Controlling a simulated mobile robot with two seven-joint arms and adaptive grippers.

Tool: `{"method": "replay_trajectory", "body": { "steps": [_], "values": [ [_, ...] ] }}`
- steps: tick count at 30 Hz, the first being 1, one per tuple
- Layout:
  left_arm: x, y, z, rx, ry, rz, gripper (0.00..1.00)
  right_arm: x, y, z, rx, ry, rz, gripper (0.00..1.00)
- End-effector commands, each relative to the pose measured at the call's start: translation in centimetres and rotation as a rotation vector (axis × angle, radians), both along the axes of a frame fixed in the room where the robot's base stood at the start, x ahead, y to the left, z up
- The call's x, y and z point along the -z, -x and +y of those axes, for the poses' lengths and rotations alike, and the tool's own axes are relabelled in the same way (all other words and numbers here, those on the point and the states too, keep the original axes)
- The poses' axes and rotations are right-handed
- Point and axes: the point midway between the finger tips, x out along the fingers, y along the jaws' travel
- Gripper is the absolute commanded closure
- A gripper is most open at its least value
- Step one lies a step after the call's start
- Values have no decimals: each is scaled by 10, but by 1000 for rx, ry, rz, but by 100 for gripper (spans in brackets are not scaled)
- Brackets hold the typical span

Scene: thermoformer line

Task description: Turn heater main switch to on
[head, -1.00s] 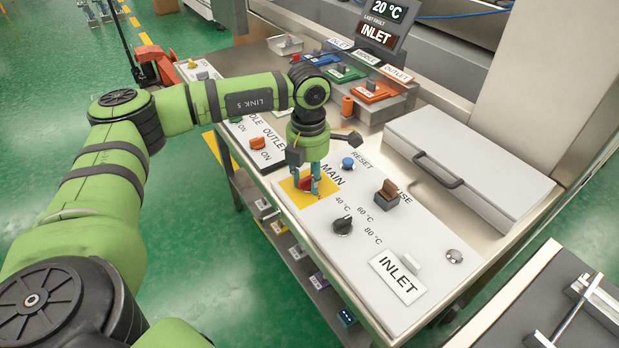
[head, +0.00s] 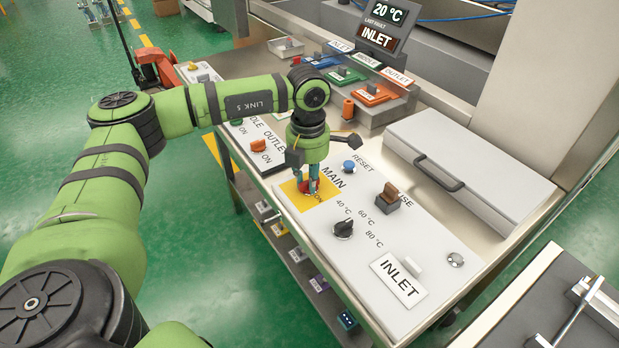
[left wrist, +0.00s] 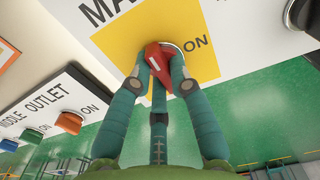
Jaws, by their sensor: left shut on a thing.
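The heater main switch (head: 309,187) is a red rotary handle on a yellow square plate (head: 325,206) marked MAIN on the white panel. My left gripper (head: 314,184) points down at it, its teal fingers shut on the handle. In the left wrist view the red handle (left wrist: 158,57) sits between the fingertips (left wrist: 159,74), over a round silver base. The ON label (left wrist: 195,44) lies to the right of the handle there. The fingers hide part of the handle, so its exact angle is hard to tell. My right gripper is not in view.
On the panel are a black temperature knob (head: 344,229), a blue reset button (head: 348,166), a brown fuse switch (head: 389,192) and an INLET plate (head: 399,281). A lidded white box (head: 470,165) stands to the right. A neighbouring panel with an orange knob (head: 258,146) is at left.

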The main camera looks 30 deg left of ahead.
Motion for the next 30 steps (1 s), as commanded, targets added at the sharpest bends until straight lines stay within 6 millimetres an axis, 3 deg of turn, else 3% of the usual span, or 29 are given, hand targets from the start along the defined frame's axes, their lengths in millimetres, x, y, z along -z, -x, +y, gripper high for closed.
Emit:
{"method": "replay_trajectory", "body": {
  "steps": [7, 15, 23, 30],
  "values": [
    [3, 2, -6, 33, 12, 6, 100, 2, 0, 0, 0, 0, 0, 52],
    [3, 1, -7, 254, 13, 5, 100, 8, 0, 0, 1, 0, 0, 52],
    [3, 1, -7, 263, 12, 6, 100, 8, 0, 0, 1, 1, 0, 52],
    [5, 0, -8, 467, 13, 6, 100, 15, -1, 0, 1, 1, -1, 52]
  ]
}}
